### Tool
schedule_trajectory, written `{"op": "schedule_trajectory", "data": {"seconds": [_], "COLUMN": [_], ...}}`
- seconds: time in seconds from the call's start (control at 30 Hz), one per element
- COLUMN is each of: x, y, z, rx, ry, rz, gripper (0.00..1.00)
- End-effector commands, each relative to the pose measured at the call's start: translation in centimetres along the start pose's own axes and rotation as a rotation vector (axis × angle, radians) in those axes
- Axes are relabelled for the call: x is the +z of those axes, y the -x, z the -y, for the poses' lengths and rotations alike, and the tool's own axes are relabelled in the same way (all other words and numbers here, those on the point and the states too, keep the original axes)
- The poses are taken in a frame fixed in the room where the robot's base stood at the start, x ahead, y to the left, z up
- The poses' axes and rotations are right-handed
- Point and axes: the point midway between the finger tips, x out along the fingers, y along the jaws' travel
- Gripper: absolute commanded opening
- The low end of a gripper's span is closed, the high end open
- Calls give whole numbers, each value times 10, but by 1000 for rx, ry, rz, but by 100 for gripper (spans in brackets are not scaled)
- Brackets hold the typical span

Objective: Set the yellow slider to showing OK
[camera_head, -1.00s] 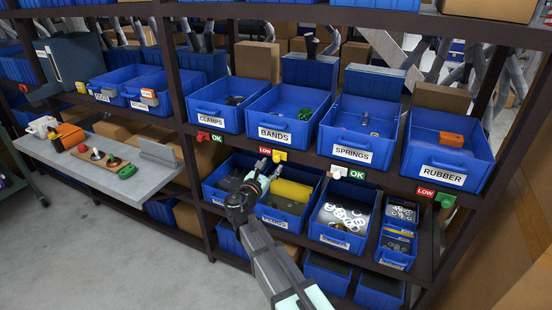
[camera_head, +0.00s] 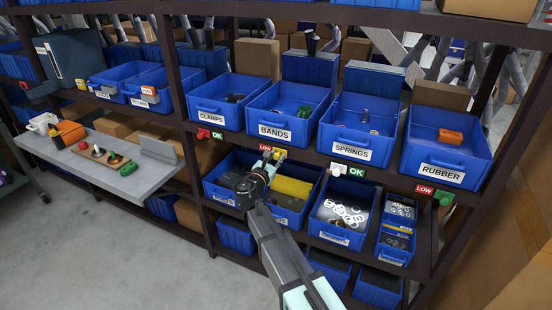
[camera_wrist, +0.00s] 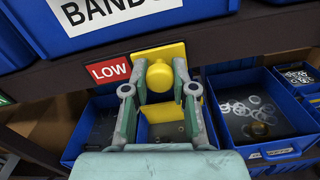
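The yellow slider (camera_wrist: 178,53) sits on the shelf edge under the bin labelled BANDS, with a round yellow knob (camera_wrist: 160,76) facing me. The red LOW sign (camera_wrist: 108,71) shows at its left; no OK sign shows there. The slider (camera_head: 280,153) is partly hidden by my gripper in the head view. My gripper (camera_wrist: 158,68) has its two fingers apart, one on each side of the knob. It also shows in the head view (camera_head: 270,157). I cannot tell whether either finger touches the knob.
Labelled blue bins, such as the BANDS bin (camera_head: 285,115), stand just above the slider. Lower bins, one with white rings (camera_head: 345,213), stand below. Other sliders, red (camera_head: 203,133), white (camera_head: 336,169) and green (camera_head: 444,198), sit along the same shelf edge.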

Motion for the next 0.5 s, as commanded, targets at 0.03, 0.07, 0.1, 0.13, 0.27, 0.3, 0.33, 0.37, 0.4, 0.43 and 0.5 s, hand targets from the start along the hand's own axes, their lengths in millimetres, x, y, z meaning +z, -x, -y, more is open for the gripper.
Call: {"op": "schedule_trajectory", "data": {"seconds": [0.03, 0.07, 0.1, 0.13, 0.27, 0.3, 0.33, 0.37, 0.4, 0.43, 0.5], "x": [0, 0, -1, -1, -6, -8, -10, -11, -12, -13, -14], "y": [0, 0, -1, -1, -2, -2, -3, -3, -3, -3, -2], "z": [0, -1, -2, -5, -26, -35, -41, -47, -55, -60, -66], "rx": [0, 0, 0, 0, 2, 3, 2, 2, 2, 2, 1], "ry": [0, 0, 0, 0, 1, 1, 1, 1, 0, 0, 0], "rz": [0, 0, 0, 0, 1, 1, 1, 1, 1, 1, 1], "gripper": [0, 0, 0, 0, 0, 0, 0, 0, 0, 0, 0]}}
